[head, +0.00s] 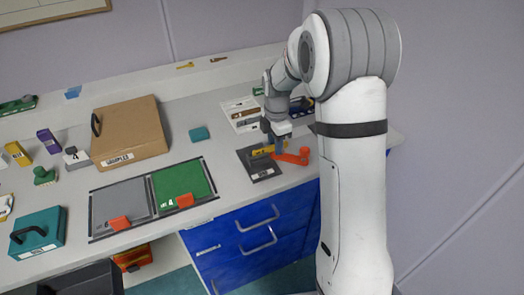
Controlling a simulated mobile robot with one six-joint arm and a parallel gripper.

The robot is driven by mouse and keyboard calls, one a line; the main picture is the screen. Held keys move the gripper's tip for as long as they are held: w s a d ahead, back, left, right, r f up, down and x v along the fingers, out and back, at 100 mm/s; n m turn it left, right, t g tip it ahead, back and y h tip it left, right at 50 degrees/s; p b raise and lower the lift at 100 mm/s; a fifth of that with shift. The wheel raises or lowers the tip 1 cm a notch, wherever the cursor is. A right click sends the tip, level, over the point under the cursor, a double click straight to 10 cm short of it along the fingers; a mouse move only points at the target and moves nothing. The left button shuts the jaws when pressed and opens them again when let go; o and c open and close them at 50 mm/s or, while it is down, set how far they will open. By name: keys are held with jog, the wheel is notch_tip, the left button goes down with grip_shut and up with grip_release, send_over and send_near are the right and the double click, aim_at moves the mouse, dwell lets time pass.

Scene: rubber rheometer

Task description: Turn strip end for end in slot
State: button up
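A small yellow strip (261,151) lies on the dark slot plate (262,174) near the counter's front edge, right of the green mat. My gripper (279,146) points down over the plate at the strip's right end. It hides part of that end and the slot beneath. The fingers are too small to tell whether they are open or shut on the strip. An orange piece (292,157) with a round knob at its right end lies just right of my gripper, across the plate's edge.
A tray (240,112) with several strips lies behind the plate. A grey mat (121,200) and green mat (181,182) with orange tabs are to the left. Blue drawers (236,246) are below.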

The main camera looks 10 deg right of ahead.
jog(key=shift+c, duration=0.5)
grip_shut()
jog(key=shift+r, duration=0.1)
